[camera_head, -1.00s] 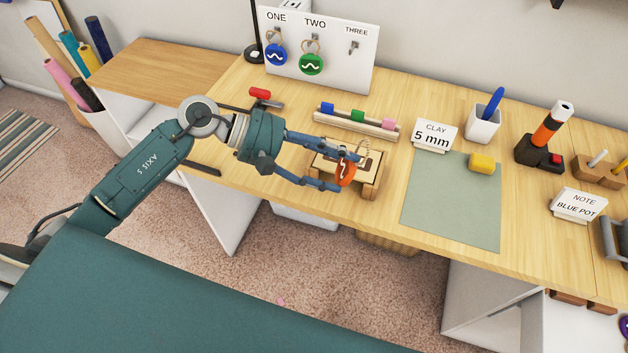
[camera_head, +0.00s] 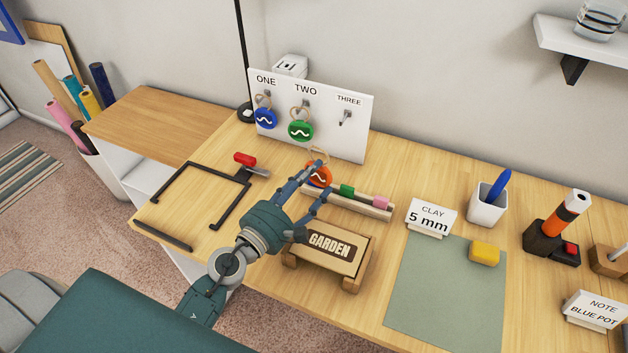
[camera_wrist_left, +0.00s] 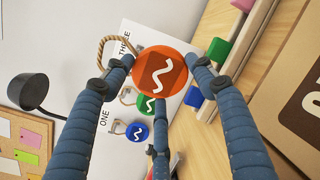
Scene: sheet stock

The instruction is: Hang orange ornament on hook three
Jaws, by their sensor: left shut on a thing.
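The orange ornament (camera_head: 319,174) is a round disc with a white wavy line and a loop of cord at its top. My left gripper (camera_head: 318,178) is shut on it and holds it in the air, in front of the white hook board (camera_head: 333,138). In the left wrist view the ornament (camera_wrist_left: 161,76) sits between the fingers, its cord loop out to the left. Hook three (camera_head: 347,117), under the label THREE, is bare. The blue ornament (camera_head: 265,118) hangs under ONE and the green ornament (camera_head: 301,130) under TWO. My right gripper is not in view.
A wooden rack with coloured blocks (camera_head: 365,207) and a GARDEN stand (camera_head: 330,247) lie near the left gripper. A red-handled tool (camera_head: 245,159) and a black frame (camera_head: 212,171) are to the left.

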